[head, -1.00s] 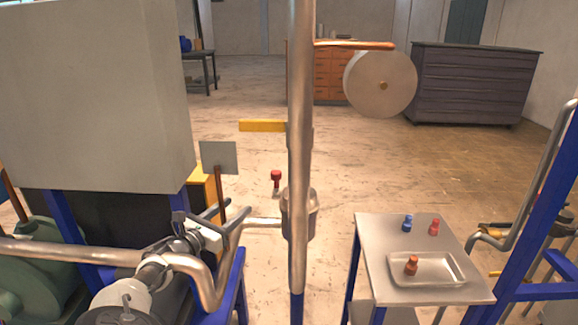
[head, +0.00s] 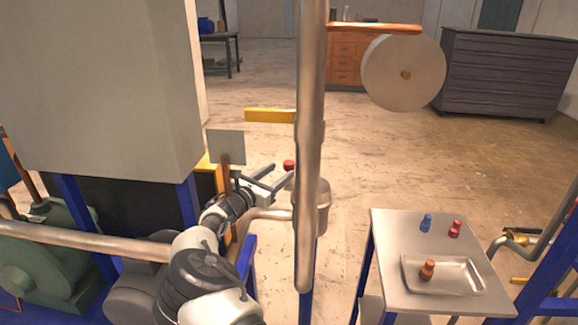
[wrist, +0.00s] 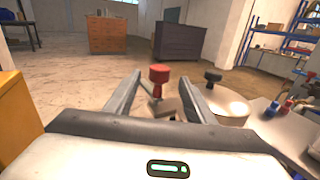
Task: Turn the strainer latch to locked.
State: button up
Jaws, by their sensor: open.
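A red knob (head: 289,165) on a short stem, likely the strainer latch's handle, stands at the metal strainer pot (head: 324,205), left of the tall pipe. The pot is partly hidden by that pipe. My gripper (head: 276,177) is open and empty, its fingers reaching toward the knob from the left. In the wrist view, the red knob (wrist: 159,74) shows between the tips of my open gripper (wrist: 163,78), seemingly just beyond them; no contact is visible. The latch's locked or unlocked marking cannot be made out.
The tall vertical pipe (head: 312,150) stands just right of my gripper, with a yellow lever (head: 270,115) above. A grey panel (head: 226,147) is behind my wrist. A side table (head: 390,235) holds a tray (head: 455,285) and small bottles. A black knob (wrist: 213,76) shows right of my fingers.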

aim_at(286, 167)
jog(key=x, duration=0.6)
jog(key=shift+w+d, duration=0.15)
jog(key=shift+w, duration=0.05)
jog(key=shift+c, duration=0.2)
grip_shut()
